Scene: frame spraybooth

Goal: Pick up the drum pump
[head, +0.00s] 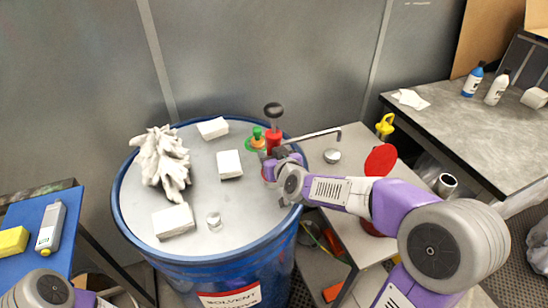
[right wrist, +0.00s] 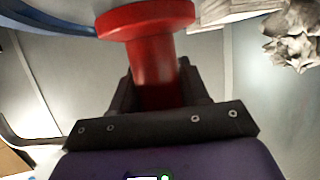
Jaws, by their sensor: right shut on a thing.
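The drum pump (head: 274,138) stands at the right side of the blue drum's lid, with a red body, a black knob on top and a thin grey spout reaching right. My right gripper (head: 273,166) comes in from the right, low at the pump. In the right wrist view the red pump body (right wrist: 152,55), with its wider round flange, sits between the black fingers of my right gripper (right wrist: 158,92), which is shut on it. The pump's lower end is hidden by the gripper. Only a part of my left arm shows at the lower left; its gripper is out of view.
A grey side table (head: 345,203) with a red disc (head: 380,160) stands right. A workbench (head: 440,120) is farther right.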

